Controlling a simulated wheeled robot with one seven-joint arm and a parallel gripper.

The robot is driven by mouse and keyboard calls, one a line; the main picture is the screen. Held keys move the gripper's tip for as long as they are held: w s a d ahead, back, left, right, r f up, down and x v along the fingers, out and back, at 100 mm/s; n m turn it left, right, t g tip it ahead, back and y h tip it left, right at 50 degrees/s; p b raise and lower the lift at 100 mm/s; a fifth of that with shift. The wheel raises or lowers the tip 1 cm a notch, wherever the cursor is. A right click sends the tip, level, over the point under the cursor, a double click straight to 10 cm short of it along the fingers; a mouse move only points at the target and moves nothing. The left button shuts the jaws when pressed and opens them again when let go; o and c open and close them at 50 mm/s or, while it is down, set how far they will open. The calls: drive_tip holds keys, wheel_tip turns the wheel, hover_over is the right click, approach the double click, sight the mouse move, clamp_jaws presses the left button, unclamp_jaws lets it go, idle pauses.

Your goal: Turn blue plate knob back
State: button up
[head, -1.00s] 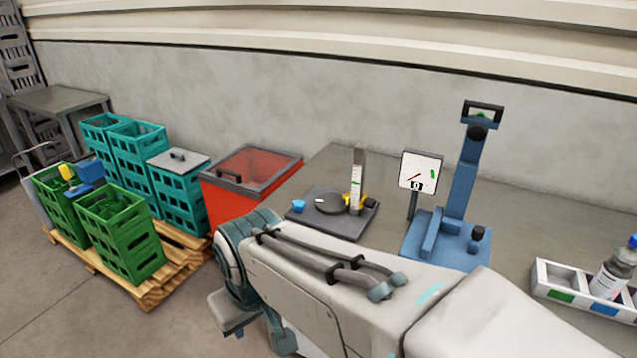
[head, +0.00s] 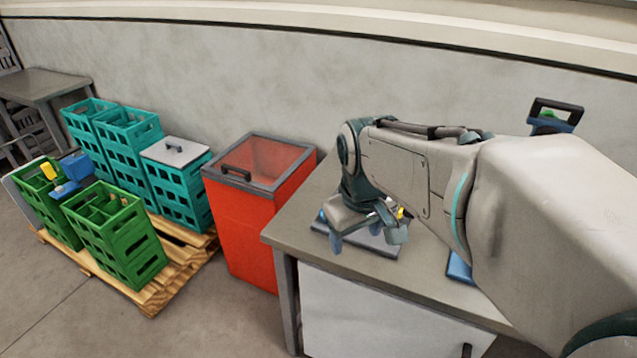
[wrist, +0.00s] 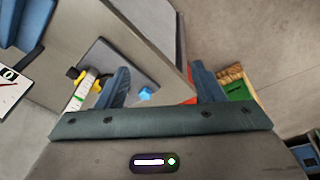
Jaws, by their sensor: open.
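The blue knob (wrist: 145,94) sits on a corner of the dark grey plate (wrist: 103,52) in the wrist view. It shows between my two fingers, nearer the left one, with nothing touching it that I can see. My gripper (wrist: 161,80) is open and empty, hanging over the table's left part. In the head view my gripper (head: 362,236) covers most of the plate (head: 378,246), and I cannot make out the knob clearly there. A yellow slider on a white scale (wrist: 82,88) stands on the plate, left of the left finger.
A red bin (head: 245,220) stands against the table's left end. Green crates (head: 118,235) and teal crates (head: 185,185) stand on a pallet farther left. A dial sign (wrist: 12,88) and a blue stand (wrist: 22,25) are at the wrist view's left edge.

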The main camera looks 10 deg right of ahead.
drive_tip(key=w+f+n+g+p, duration=0.15)
drive_tip(key=w+n, duration=0.25)
drive_tip(key=w, duration=0.6)
drive_tip(key=w+d+f+n, duration=0.1)
drive_tip(key=w+f+n, duration=0.25)
drive_tip(key=w, duration=0.65)
drive_tip(key=w+f+n+g, duration=0.15)
drive_tip(key=w+n, duration=0.25)
drive_tip(key=w, duration=0.5)
drive_tip(key=shift+t, duration=0.3)
wheel_tip(320, 180, down, 14)
drive_tip(key=shift+w+r+p, duration=0.15)
drive_tip(key=shift+p, duration=1)
drive_tip(key=shift+c, duration=0.3)
drive_tip(key=c, duration=0.9)
